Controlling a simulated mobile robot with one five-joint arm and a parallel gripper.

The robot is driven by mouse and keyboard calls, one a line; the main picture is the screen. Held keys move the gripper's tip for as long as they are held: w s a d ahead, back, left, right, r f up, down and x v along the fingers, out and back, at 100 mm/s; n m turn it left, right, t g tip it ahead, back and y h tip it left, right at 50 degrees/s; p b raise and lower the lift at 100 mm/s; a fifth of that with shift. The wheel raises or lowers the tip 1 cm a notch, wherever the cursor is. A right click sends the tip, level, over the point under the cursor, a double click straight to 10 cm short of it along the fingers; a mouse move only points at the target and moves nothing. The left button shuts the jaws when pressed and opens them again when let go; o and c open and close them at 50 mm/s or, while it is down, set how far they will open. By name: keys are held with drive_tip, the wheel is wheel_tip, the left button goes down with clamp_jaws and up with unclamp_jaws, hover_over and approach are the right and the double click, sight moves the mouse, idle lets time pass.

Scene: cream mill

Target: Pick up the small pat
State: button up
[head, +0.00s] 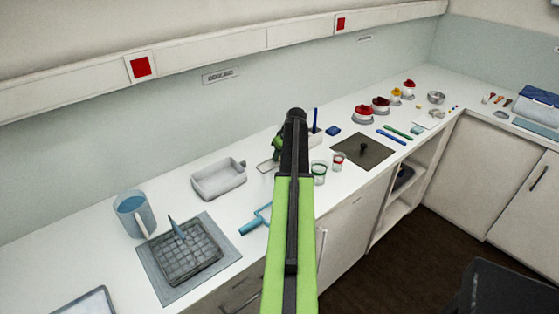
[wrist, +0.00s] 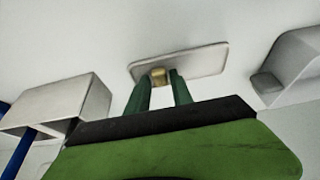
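The small pat (wrist: 159,75) is a little golden block on a pale flat tray (wrist: 205,62) in the wrist view. My gripper (wrist: 160,79) has its two dark green fingers apart, with the pat between or just beyond their tips. The left finger looks very near the pat, with a small gap at the right finger; I cannot tell whether either touches. In the head view my green gripper (head: 277,148) is partly behind my arm, over the pale tray (head: 265,168). The pat is hidden there.
A grey-white deep tray (head: 218,181) stands to the left, also at the right of the wrist view (wrist: 295,65). A pale block (wrist: 60,103) with a blue stick (wrist: 22,150) stands close at the wrist view's left. Glass jars (head: 319,173) stand right of my arm.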

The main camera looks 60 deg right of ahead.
clamp_jaws()
drive_tip(key=shift+r, duration=0.1)
drive_tip(key=shift+r+p, duration=0.25)
drive_tip(key=shift+p, duration=0.1)
drive_tip(key=r+p, duration=0.3)
drive_tip(key=s+r+p, duration=0.1)
drive_tip(key=shift+d+r+p, duration=0.25)
drive_tip(key=shift+r+p, duration=0.15)
drive_tip(key=s+d+r+p, duration=0.4)
drive_tip(key=s+r+p, duration=0.1)
drive_tip(key=s, duration=0.4)
drive_tip(key=shift+s+d+r, duration=0.25)
drive_tip(key=shift+d, duration=0.1)
drive_tip(key=shift+p, duration=0.3)
